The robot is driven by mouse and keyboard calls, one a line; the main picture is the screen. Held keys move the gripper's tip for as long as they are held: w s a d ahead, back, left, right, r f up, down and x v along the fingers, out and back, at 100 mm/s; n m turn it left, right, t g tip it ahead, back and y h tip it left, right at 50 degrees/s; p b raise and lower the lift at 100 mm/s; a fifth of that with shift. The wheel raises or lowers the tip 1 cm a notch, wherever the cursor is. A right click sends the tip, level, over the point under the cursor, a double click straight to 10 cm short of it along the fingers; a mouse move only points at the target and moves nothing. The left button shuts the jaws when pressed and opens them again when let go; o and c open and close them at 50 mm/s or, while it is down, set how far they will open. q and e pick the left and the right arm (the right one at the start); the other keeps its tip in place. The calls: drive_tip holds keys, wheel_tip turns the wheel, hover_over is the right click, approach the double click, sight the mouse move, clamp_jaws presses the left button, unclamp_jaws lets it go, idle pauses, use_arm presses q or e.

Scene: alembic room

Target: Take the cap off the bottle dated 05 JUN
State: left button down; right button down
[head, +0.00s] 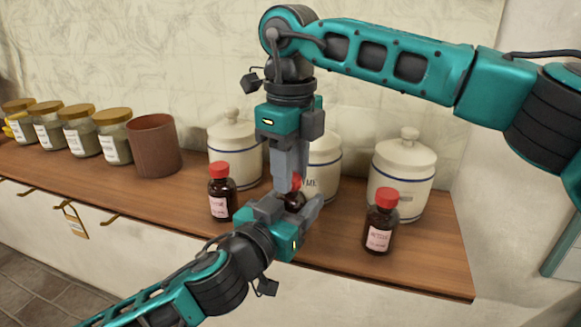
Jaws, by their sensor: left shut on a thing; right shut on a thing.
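A small dark brown bottle (294,201) stands in the middle of the shelf front, mostly hidden by my grippers; its label is not visible. My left gripper (297,207) comes from below and is shut on the bottle's body. My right gripper (291,182) points down from above and is shut on the red cap (297,181). The cap is at the bottle's top; I cannot tell whether it is loose. Two similar red-capped brown bottles stand upright, a left bottle (221,192) and a right bottle (380,221). Their pinkish labels are too small to read.
The wooden shelf (330,258) also holds white lidded canisters with blue bands (402,176) behind the bottles, a brown cup (153,147) and several gold-lidded jars (81,133) at left. Hooks and a hanging tag (75,221) are below its front edge.

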drive_tip(key=n, duration=1.2)
drive_tip(key=shift+n, duration=0.4)
drive_tip(key=n, duration=1.3)
drive_tip(key=shift+r, duration=0.1)
drive_tip(key=shift+r, duration=0.15)
drive_tip(key=shift+r, duration=0.95)
drive_tip(key=shift+r, duration=0.1)
